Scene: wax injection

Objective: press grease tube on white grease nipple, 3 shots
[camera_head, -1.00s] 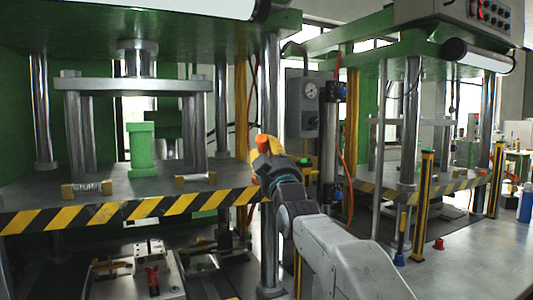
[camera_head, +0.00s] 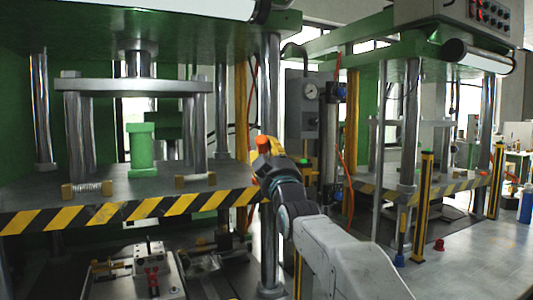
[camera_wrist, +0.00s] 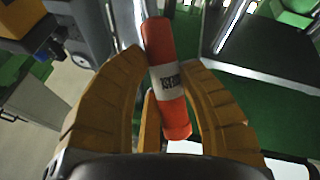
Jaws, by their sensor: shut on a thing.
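An orange-red grease tube (camera_wrist: 172,108) with a white label and dark lettering is between the yellow-orange fingers of my gripper (camera_wrist: 164,60) in the wrist view. My gripper is shut on it, and its far end extends past the fingertips. In the head view my gripper (camera_head: 276,147) is raised at the right front corner of the near press, with an orange end of the tube (camera_head: 263,140) showing. I cannot make out the white grease nipple in either view.
The near press has a striped front edge (camera_head: 130,211) and a chrome column (camera_head: 270,100) close to my gripper. A grey gauge box (camera_head: 309,103) stands behind. A green block (camera_head: 141,148) sits on the press bed. A red cap (camera_head: 439,244) and blue bottle (camera_head: 526,203) are at right.

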